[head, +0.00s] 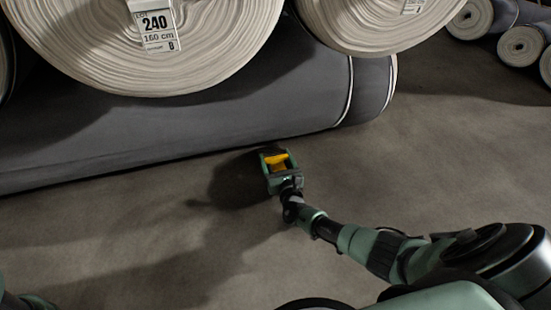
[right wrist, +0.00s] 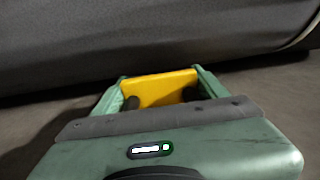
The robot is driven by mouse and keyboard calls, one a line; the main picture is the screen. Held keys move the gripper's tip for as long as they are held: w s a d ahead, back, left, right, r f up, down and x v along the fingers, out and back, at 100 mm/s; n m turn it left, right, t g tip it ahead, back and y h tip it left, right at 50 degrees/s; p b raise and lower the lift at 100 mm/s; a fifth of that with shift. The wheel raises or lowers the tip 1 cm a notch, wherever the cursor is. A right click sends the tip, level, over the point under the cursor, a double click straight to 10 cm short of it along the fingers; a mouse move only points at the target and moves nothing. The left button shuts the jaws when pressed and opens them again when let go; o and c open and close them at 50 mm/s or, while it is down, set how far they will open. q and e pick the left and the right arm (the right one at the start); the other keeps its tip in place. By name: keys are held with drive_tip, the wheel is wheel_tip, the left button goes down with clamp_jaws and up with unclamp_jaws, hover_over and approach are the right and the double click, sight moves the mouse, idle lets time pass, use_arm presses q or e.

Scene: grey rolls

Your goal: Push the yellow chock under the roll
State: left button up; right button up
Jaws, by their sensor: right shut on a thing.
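The yellow chock (head: 277,159) is held between the fingers of my right gripper (head: 275,160), low over the floor just in front of the roll. In the right wrist view the chock (right wrist: 160,88) sits between the two green fingers of the right gripper (right wrist: 160,90), its far edge towards the roll. The grey roll (head: 240,115) lies on the floor across the head view and fills the top of the right wrist view (right wrist: 150,35). I cannot tell whether the chock touches the roll. My left gripper is not in view.
Two rolls with pale spiral ends (head: 190,60) (head: 375,20) rest above the grey roll; one bears a label reading 240 (head: 156,24). Smaller rolls (head: 520,45) lie at the far right. The floor (head: 130,240) in front is clear.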

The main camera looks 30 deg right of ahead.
sight(272, 152)
drive_tip(key=shift+f, duration=0.2)
idle(0.4)
drive_tip(key=shift+w, duration=0.15)
drive_tip(key=shift+x, duration=2.25)
drive_tip(key=o, duration=2)
drive_tip(key=shift+f, duration=0.15)
drive_tip(key=shift+f, duration=0.1)
